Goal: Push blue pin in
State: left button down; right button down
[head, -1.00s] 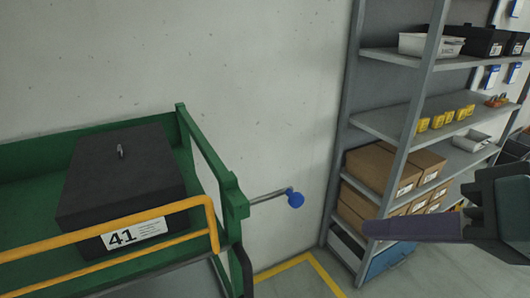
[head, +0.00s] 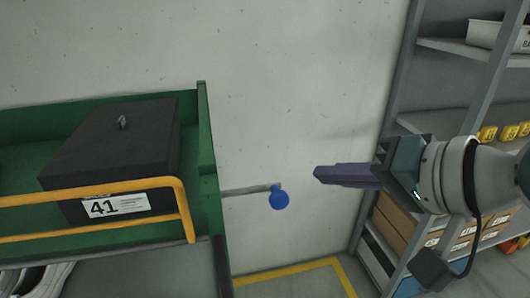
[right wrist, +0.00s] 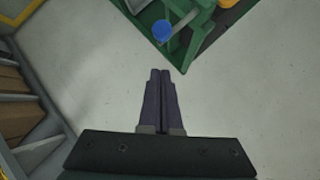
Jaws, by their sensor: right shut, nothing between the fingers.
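The blue pin (head: 279,198) is a round blue knob on the end of a thin grey rod. The rod sticks out to the right from the end of a green frame (head: 207,150). In the right wrist view the blue pin (right wrist: 162,31) is near the top, beyond the fingertips and beside the green frame. My right gripper (head: 316,174) is shut and empty, its purple fingers pointing left. It is to the right of the knob and apart from it. In the right wrist view the right gripper (right wrist: 160,72) has its fingers together. My left gripper is not in view.
A black box (head: 120,150) labelled 41 sits in the green frame behind a yellow rail (head: 100,190). A grey shelf rack (head: 390,130) with cartons (head: 395,222) stands at the right, behind my right arm. A plain wall is behind the pin.

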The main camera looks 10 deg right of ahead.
aim_at(279, 189)
jog(key=shift+w+a+f+p, duration=0.1)
jog(key=shift+w+a+f, duration=0.2)
jog(key=shift+a+f, duration=0.3)
jog(key=shift+w+a+f+p, duration=0.1)
jog(key=shift+w+a+f, duration=0.15)
jog(key=shift+a+f, duration=0.35)
jog(key=shift+w+a+f+p, duration=0.1)
jog(key=shift+w+a+f, duration=0.2)
jog(key=shift+a+f, duration=0.25)
jog(key=shift+d, duration=0.1)
jog(key=shift+a, duration=0.2)
jog(key=a+p, duration=0.2)
jog(key=a, duration=0.3)
jog(key=shift+s+a, duration=0.15)
jog(key=shift+a, duration=0.05)
